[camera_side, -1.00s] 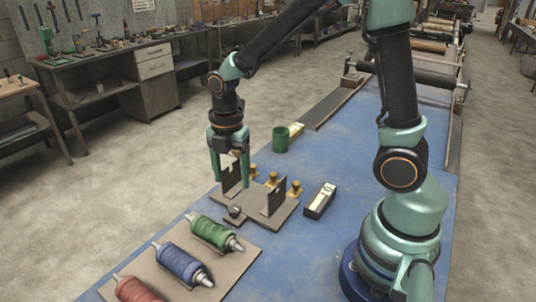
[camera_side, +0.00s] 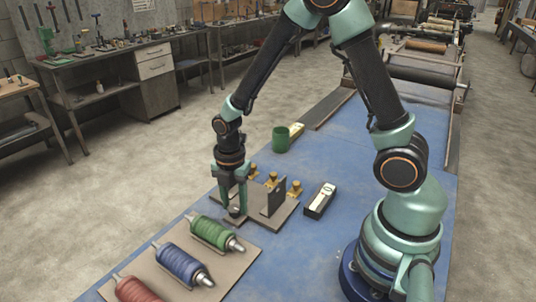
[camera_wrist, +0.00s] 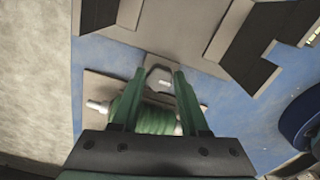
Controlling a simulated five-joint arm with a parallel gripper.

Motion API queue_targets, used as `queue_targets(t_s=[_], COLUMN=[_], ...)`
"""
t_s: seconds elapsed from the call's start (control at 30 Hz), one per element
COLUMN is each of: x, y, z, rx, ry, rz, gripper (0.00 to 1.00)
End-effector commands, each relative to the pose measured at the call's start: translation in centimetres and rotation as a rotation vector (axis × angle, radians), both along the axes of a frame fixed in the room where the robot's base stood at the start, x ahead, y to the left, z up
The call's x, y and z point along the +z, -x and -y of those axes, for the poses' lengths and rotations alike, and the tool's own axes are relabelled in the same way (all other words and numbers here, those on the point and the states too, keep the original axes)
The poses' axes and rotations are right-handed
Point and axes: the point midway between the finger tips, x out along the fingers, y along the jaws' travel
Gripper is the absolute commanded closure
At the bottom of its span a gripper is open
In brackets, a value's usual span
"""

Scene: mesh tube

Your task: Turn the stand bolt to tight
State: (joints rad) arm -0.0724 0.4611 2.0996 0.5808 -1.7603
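The stand (camera_side: 285,211) is a grey-brown plate with dark upright brackets on the blue table. Its small front tab (camera_side: 240,221) carries a dark bolt (camera_side: 235,211), partly hidden by my gripper. My gripper (camera_side: 237,207) points down at the bolt, low over the tab. In the wrist view the gripper's two green fingers (camera_wrist: 160,76) are apart, with the grey tab (camera_wrist: 158,72) showing between and beyond their tips. I cannot tell whether the fingers touch the bolt.
Green (camera_side: 212,232), blue (camera_side: 184,264) and red (camera_side: 136,290) spools lie on a board in front. Brass knobs (camera_side: 272,181) stand along the stand's back. A black box (camera_side: 320,200) lies right of the stand; a green cup (camera_side: 280,140) stands behind.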

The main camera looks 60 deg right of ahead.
Motion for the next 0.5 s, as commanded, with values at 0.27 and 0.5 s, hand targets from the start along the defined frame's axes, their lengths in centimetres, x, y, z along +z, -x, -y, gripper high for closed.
queue_targets(t_s=[0.27,0.5], x=[0.03,0.04], y=[0.0,0.03], z=[0.0,0.01], rx=[-0.004,-0.062], ry=[0.0,0.0], rz=[0.0,-0.001], gripper=[1.0,1.0])
